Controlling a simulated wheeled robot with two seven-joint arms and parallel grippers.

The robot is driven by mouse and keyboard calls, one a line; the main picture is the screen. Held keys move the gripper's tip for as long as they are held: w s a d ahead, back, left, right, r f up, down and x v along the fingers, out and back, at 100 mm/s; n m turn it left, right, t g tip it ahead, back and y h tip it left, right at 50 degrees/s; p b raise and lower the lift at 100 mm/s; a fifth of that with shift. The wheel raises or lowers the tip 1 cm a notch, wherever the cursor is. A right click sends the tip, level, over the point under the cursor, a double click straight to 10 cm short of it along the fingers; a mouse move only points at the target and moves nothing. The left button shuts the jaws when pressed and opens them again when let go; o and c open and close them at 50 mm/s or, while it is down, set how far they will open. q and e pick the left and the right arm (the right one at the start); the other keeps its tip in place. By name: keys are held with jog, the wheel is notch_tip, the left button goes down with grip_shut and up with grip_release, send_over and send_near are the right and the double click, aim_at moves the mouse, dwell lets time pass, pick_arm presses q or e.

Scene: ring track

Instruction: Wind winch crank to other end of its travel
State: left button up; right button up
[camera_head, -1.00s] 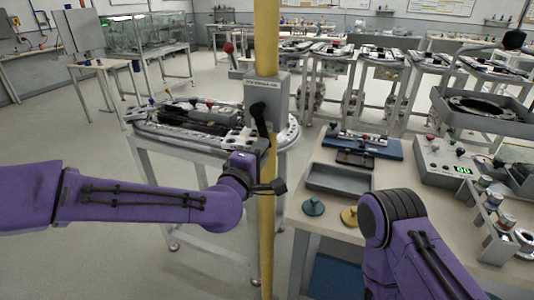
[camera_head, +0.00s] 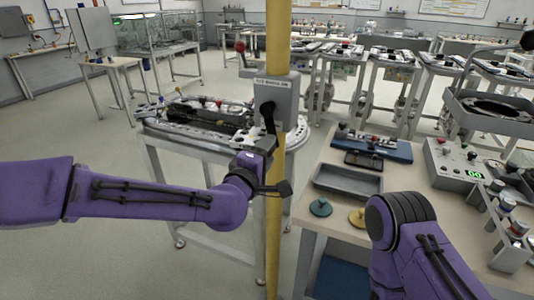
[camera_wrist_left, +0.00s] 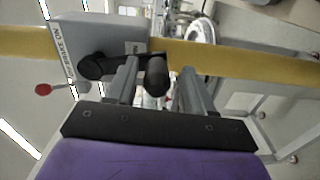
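The winch is a grey box (camera_head: 276,92) on a yellow post (camera_head: 276,215). Its black crank (camera_head: 268,113) hangs down on the box's front in the head view. In the left wrist view the crank arm (camera_wrist_left: 97,66) runs from the box's hub to a rounded black handle (camera_wrist_left: 156,76). My left gripper (camera_head: 264,146) is just below the crank. In the wrist view its two grey fingers (camera_wrist_left: 160,88) are apart, one on each side of the handle. A gap shows at the right finger; contact at the left one is unclear. My right gripper is out of view.
A lever with a red ball (camera_wrist_left: 43,89) sticks out beside the winch box. A ring track table (camera_head: 175,135) stands behind the post. A workbench (camera_head: 330,235) with a grey tray (camera_head: 347,182) and a control box (camera_head: 455,165) is at the right, near my right arm.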

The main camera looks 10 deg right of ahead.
pick_arm(q)
jog(key=b+v, duration=0.2)
jog(key=v, duration=0.8)
jog(key=shift+s, duration=0.25)
jog(key=shift+a, duration=0.15)
jog(key=s+a+f+m+g+y, duration=0.1)
jog(key=a+f+g+y, duration=0.15)
jog(key=a+f, duration=0.45)
jog(key=s+a+f+g+y, duration=0.1)
jog(key=s+a+f+y, duration=0.15)
jog(key=f, duration=0.95)
jog(key=a+f+m+g+y, duration=0.1)
jog(key=a+f+y, duration=0.3)
jog(key=f, duration=0.5)
jog(key=s+a+f+g+y, duration=0.1)
jog(key=s+a+f+g, duration=0.1)
jog(key=s+a+f, duration=0.4)
jog(key=s+a+f+m+g+y, duration=0.1)
jog(key=s+a+f+g, duration=0.2)
jog(key=s+a+f, duration=0.3)
jog(key=s+a+f+m+g+y, duration=0.1)
jog(key=s+a+f, duration=0.5)
jog(key=s, duration=0.7)
jog(key=shift+s+f+g+y, duration=0.2)
jog(key=shift+f+g+y, duration=0.15)
jog(key=shift+g, duration=0.5)
